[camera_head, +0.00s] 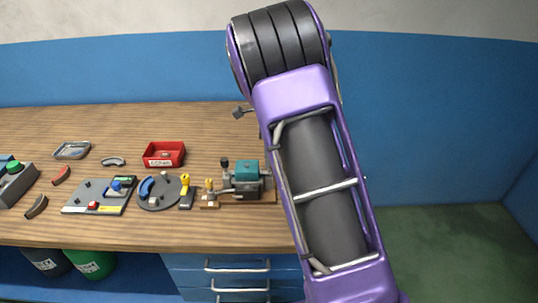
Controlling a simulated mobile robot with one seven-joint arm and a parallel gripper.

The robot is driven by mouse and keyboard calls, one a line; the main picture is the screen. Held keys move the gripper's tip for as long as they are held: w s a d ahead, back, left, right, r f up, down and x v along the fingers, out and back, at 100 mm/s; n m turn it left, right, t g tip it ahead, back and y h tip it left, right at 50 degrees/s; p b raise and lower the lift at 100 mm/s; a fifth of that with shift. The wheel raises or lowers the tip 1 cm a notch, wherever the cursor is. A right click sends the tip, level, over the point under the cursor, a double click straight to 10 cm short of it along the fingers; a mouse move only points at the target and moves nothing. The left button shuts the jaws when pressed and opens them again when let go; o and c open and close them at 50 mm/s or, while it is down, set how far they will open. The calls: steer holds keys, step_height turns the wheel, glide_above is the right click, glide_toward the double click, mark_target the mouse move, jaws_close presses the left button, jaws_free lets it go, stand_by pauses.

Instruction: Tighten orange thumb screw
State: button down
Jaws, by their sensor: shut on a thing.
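No clearly orange thumb screw stands out. A small yellow-orange knob (209,184) stands upright on a light base left of the teal-topped machine (246,172). A brighter yellow knobbed piece (186,180) stands on a dark block just left of it. I cannot tell which one is the thumb screw. My purple arm rises at the right and crosses in front of the bench's right end. My gripper does not show; the arm hides what is behind it.
On the wooden bench (60,226) are a red bin (163,153), a grey tray (72,150), a round dark fixture (160,205), a grey panel (78,209) and a green-button box (15,182). Drawers (225,276) are below. Bare wood lies behind; green floor is right.

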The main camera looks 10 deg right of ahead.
steer(key=shift+m, duration=0.5)
steer(key=c, duration=0.6)
jaws_free()
step_height(320, 180, up, 18)
steer(key=shift+f, duration=0.25)
